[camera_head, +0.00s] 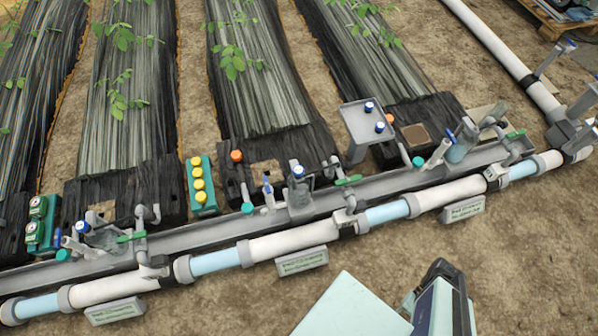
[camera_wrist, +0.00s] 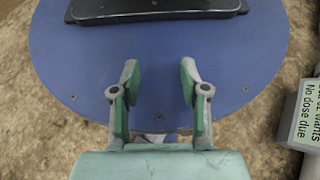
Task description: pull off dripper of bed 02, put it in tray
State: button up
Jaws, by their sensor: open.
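My gripper (camera_wrist: 160,74) is open and empty in the wrist view, with nothing between its fingers. In the head view, several beds have plumbing at their near ends. A blue-capped upright part (camera_head: 298,172) stands at the middle bed's near end and may be a dripper; I cannot tell for sure. The bed signs in the head view are too small to read, so I cannot tell which bed is 02. A small raised grey tray (camera_head: 361,122) right of the middle bed bears two blue-capped pieces. My gripper's fingers are not clear in the head view.
A grey trough (camera_head: 225,230) and a white and clear pipe (camera_head: 290,244) run along the bed ends. A sign (camera_head: 302,261) stands before the pipe. A yellow-capped green block (camera_head: 202,185) sits between beds. Bare soil lies in front.

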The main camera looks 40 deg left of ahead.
dwell(0.3)
jog(key=o, duration=0.4)
jog(key=w+a+r+n+t+h+p, duration=0.3)
jog(key=w+a+r+n+h, duration=0.15)
jog(key=w+a, duration=0.4)
notch_tip(320, 180, up, 22)
jog(key=n+t+y+p, duration=0.4)
jog(key=n+t, duration=0.6)
jog(key=n, duration=0.2)
send_over(298, 169)
notch_tip(298, 169, down, 17)
jog(key=b, duration=0.3)
jog(key=shift+a+r+b, duration=0.1)
jog(key=shift+b, duration=0.3)
